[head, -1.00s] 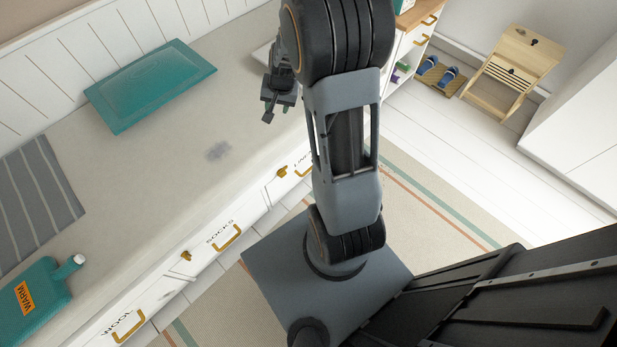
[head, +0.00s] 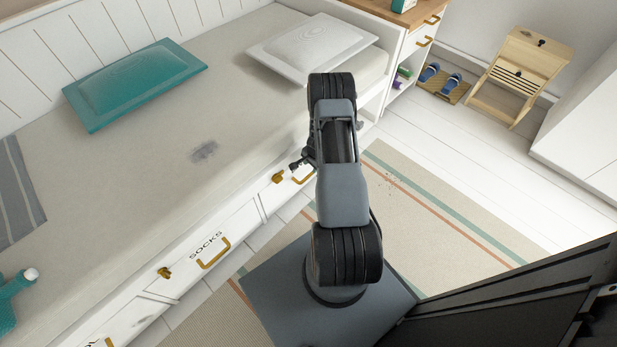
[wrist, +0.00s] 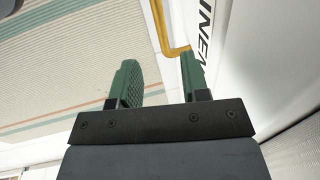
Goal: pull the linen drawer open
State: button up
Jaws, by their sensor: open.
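The linen drawer is a white front in the bed's base; in the wrist view its face shows with black lettering (wrist: 206,35). Its brass handle (wrist: 161,28) lies just beyond my fingertips, across the gap between them. My gripper (wrist: 158,60) is open, with green pads, and nothing is clasped. The right finger is close to the handle's bend and the drawer face; I cannot tell if they touch. In the head view the handle (head: 304,177) is partly hidden by my arm, and only a dark bit of my gripper (head: 300,163) shows. The drawer looks shut.
The socks drawer (head: 205,246) is left of it, with brass knobs (head: 278,178) on the bed front. A striped rug (head: 440,205) covers the floor beside the bed. Slippers (head: 451,83) and a wooden stand (head: 520,75) are at the back right.

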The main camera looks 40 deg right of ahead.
aim_at(309, 176)
jog(key=f+b, duration=0.1)
jog(key=f, duration=0.2)
jog(key=w+f+b, duration=0.1)
jog(key=f, duration=0.2)
jog(key=f+b, duration=0.1)
jog(key=f, duration=0.2)
jog(key=shift+w+a+f, duration=0.2)
jog(key=shift+w, duration=0.15)
grip_shut()
jog(key=shift+a, duration=0.15)
jog(key=shift+s, duration=0.1)
